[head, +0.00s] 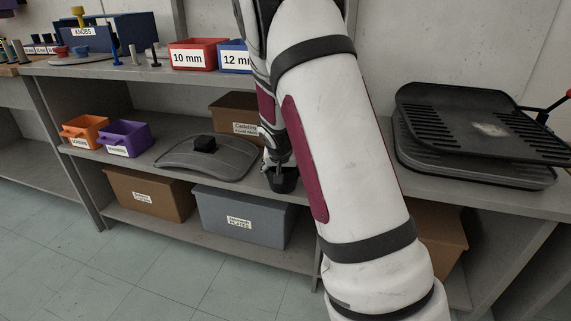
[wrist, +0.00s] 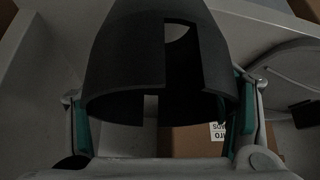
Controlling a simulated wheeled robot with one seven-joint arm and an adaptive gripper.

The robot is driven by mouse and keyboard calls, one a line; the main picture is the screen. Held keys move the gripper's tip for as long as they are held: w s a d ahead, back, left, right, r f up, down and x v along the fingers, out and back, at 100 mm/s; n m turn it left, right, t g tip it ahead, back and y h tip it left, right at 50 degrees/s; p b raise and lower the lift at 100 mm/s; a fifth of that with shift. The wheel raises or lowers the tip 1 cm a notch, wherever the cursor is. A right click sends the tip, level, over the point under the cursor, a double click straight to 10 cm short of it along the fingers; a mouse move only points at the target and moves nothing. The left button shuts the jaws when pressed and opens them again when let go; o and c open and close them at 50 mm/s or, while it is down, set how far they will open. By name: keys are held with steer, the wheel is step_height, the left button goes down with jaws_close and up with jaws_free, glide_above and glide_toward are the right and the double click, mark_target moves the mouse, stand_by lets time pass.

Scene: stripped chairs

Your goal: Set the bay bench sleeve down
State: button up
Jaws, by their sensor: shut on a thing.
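The sleeve is a dark, hollow, tapered piece with a slot cut in its side. In the wrist view the sleeve (wrist: 125,60) fills the upper middle, with the teal-padded fingers of my gripper (wrist: 165,115) on either side of it. In the head view the sleeve (head: 284,182) shows small and dark at the front edge of the middle shelf (head: 185,187). My gripper (head: 278,160) is shut on it from above, partly hidden by my arm. I cannot tell whether the sleeve touches the shelf.
A grey curved panel (head: 190,165) with a black block lies left of the sleeve. A cardboard box (head: 232,112) stands behind. Orange (head: 84,131) and purple (head: 125,138) bins stand further left. Black trays (head: 480,125) lie on the top at right.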

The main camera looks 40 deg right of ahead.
steer(key=w+d, duration=0.2)
steer(key=shift+w+d, duration=0.2)
steer(key=shift+w, duration=0.1)
steer(key=w+d, duration=0.2)
steer(key=w, duration=0.1)
steer(key=shift+d, duration=0.35)
steer(key=shift+s+a+f+b, duration=0.2)
steer(key=shift+a+f+b, duration=0.05)
steer(key=shift+f+b, duration=0.4)
steer(key=shift+f, duration=0.1)
steer(key=shift+f, duration=0.1)
steer(key=o, duration=1.2)
steer(key=shift+c, duration=0.2)
steer(key=p+v, duration=0.3)
steer(key=v, duration=0.9)
